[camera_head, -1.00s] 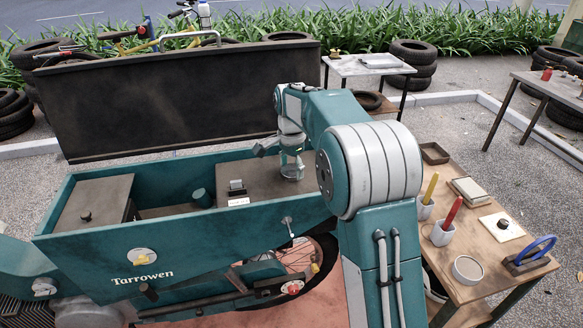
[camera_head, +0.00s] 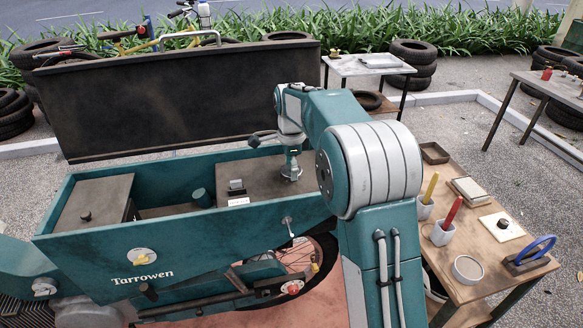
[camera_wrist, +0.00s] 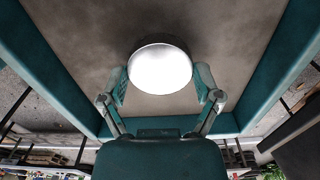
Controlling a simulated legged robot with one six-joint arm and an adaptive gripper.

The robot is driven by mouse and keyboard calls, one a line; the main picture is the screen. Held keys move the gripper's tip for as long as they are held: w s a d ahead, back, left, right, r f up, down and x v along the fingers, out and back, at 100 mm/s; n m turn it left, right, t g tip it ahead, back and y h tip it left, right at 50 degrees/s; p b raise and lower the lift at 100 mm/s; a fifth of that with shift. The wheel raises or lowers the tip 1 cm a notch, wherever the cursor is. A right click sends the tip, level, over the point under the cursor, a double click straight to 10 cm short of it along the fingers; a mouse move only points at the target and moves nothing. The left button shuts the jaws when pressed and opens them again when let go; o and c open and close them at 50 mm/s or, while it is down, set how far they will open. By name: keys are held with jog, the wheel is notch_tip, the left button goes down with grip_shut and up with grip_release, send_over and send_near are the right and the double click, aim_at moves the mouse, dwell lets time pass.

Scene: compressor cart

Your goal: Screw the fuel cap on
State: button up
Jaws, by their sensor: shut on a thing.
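The fuel cap (camera_wrist: 160,65) is a round metal disc with a bright, glaring top, in the middle of the wrist view. My gripper (camera_wrist: 162,82) has one finger pad on each side of it and is shut on it. In the head view the cap (camera_head: 291,174) shows as a small silver rim below my gripper (camera_head: 291,166), at the flat brown top panel (camera_head: 262,183) on the right of the teal cart body. The cap appears to sit at the panel. The filler neck and threads under it are hidden, so I cannot tell how they engage.
Teal walls (camera_head: 150,237) surround the panel, and the raised dark lid (camera_head: 180,100) stands behind. A small dark fitting (camera_head: 236,186) sits left of the cap. At right, a wooden bench (camera_head: 480,265) holds pens in cups, a round tin and a blue-handled tool.

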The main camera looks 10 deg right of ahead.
jog(key=shift+s+f+m, duration=0.15)
jog(key=shift+f+m, duration=0.05)
jog(key=shift+m, duration=0.4)
jog(key=shift+c, duration=0.2)
jog(key=o, duration=1.1)
jog(key=shift+c, duration=0.2)
jog(key=shift+r, duration=0.15)
jog(key=shift+n, duration=1.6)
jog(key=shift+n, duration=1.6)
